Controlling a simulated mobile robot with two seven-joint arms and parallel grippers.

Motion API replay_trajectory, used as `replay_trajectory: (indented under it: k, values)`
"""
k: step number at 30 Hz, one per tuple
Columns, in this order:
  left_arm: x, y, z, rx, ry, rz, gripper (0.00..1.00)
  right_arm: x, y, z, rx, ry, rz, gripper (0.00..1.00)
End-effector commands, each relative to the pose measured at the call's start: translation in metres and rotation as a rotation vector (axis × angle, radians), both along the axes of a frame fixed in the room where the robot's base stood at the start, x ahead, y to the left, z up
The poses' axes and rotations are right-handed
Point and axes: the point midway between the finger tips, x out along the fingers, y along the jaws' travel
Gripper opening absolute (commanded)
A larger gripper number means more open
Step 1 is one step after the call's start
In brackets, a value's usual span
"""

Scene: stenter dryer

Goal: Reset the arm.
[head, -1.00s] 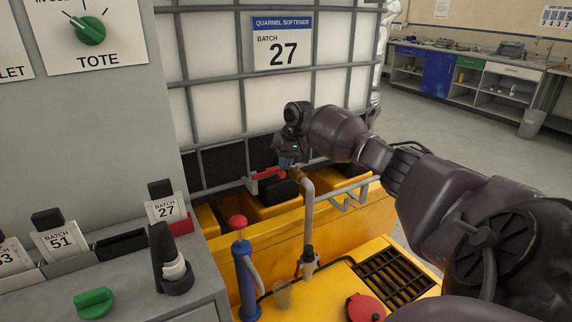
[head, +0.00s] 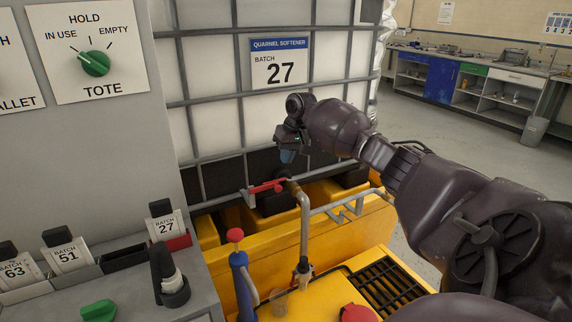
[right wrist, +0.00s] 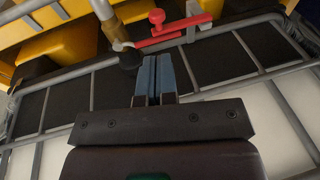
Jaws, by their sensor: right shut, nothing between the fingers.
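My right arm reaches in from the right of the head view. My left gripper is not in view.
A blue hand pump with a red knob (head: 235,236) stands at the front. A grey console (head: 120,285) with batch cards is at left. Open floor lies at right.

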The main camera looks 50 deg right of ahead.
Motion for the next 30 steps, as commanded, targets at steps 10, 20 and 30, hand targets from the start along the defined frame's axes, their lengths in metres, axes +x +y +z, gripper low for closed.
replay_trajectory:
  k: [10, 20, 30]
  values:
    - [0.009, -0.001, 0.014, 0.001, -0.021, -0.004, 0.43, -0.010, -0.005, 0.049, 0.000, -0.002, -0.001, 0.00]
    - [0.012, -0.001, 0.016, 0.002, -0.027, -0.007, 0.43, -0.012, -0.005, 0.056, 0.000, 0.000, 0.000, 0.00]
    - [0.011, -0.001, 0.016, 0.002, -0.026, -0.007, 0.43, 0.022, -0.015, 0.072, -0.155, -0.225, 0.044, 0.00]
